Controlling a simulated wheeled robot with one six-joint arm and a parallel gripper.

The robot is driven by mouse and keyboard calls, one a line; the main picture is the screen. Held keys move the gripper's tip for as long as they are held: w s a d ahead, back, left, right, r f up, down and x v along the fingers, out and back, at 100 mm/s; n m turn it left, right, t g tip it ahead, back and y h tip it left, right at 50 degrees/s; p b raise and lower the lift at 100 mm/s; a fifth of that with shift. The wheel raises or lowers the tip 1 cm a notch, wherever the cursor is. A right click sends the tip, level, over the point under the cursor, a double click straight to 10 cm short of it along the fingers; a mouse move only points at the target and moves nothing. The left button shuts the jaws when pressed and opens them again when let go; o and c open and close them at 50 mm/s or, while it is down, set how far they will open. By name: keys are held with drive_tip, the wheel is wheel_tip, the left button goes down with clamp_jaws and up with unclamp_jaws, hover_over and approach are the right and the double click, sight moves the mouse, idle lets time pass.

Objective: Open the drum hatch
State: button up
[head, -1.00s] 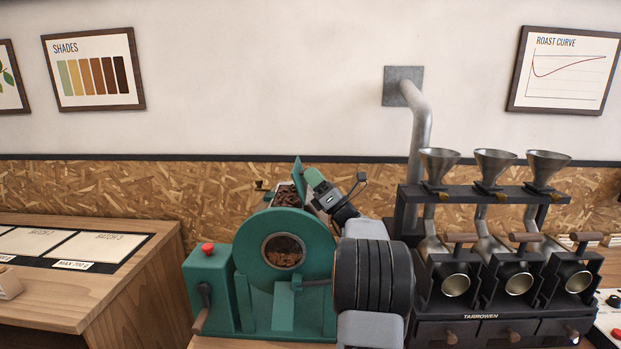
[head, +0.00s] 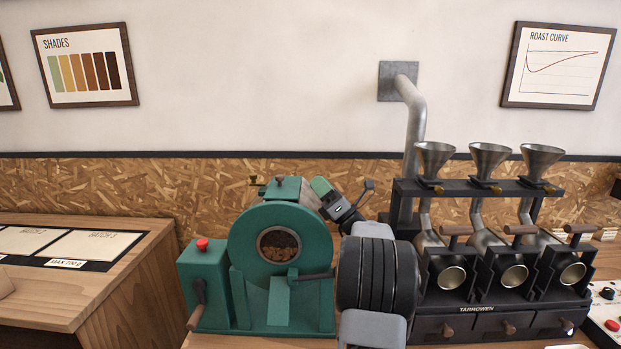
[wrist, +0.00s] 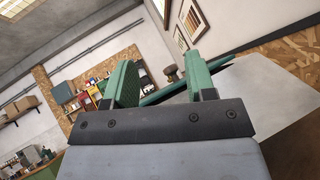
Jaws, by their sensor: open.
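The green roaster drum (head: 243,240) stands in the middle of the head view, with dark beans behind its round front window (head: 279,246). Its hatch lid (head: 290,189), a green flap with a small knob (head: 279,180), lies low over the drum's top and looks shut; no beans show there. My gripper (head: 322,187) is just right of the lid at the drum's top, open and with nothing between its fingers that I can make out. In the wrist view, the lid's green edge and knob (wrist: 168,71) appear beyond the spread fingers (wrist: 160,85).
A wooden counter (head: 120,265) is further left.

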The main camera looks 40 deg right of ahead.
drive_tip(key=b+v, duration=0.1)
drive_tip(key=v, duration=0.7)
drive_tip(key=shift+s+f, duration=0.25)
drive_tip(key=shift+f, duration=0.05)
drive_tip(key=shift+y, duration=0.3)
